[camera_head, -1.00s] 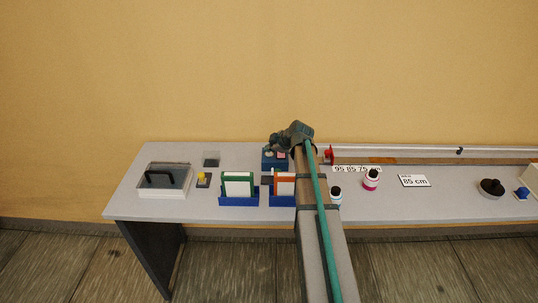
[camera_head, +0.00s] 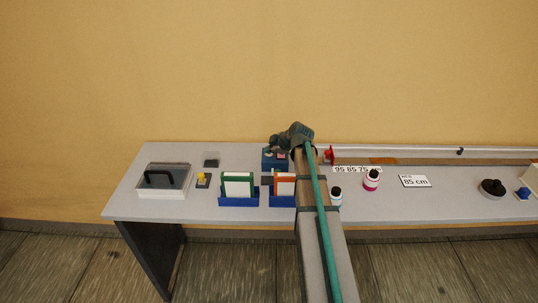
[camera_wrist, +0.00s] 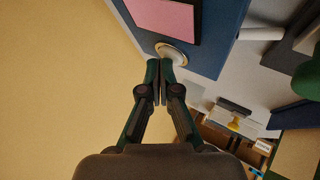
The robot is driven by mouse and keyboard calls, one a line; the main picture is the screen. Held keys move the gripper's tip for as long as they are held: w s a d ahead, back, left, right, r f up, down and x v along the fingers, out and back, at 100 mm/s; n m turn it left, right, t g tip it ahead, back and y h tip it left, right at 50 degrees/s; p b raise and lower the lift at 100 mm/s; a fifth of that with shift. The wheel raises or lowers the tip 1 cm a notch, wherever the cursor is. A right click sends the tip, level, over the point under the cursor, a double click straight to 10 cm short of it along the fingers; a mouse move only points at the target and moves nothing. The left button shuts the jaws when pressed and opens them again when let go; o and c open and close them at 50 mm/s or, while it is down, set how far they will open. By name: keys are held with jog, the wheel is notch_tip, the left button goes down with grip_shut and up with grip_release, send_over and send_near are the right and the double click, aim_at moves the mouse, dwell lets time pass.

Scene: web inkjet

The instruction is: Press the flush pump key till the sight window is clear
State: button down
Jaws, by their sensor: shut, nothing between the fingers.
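The flush pump is a blue box (camera_head: 270,165) at the back of the bench in the head view, partly hidden by my gripper. In the wrist view the blue box (camera_wrist: 207,55) carries a pink sight window (camera_wrist: 165,18) in a dark frame. Below the window is a round pale key (camera_wrist: 174,52) with a cream ring. My gripper (camera_wrist: 160,65) is shut and empty, its fingertips at the key's edge and overlapping it in the picture. I cannot tell whether they touch it. In the head view my gripper (camera_head: 272,150) hangs over the box.
A yellow-topped item (camera_head: 202,179) and a lidded tray (camera_head: 164,182) lie left.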

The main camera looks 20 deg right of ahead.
jog(key=shift+f, duration=0.15)
dwell(0.5)
jog(key=shift+r, duration=0.85)
jog(key=shift+r+p, duration=0.55)
jog(key=shift+r, duration=1.95)
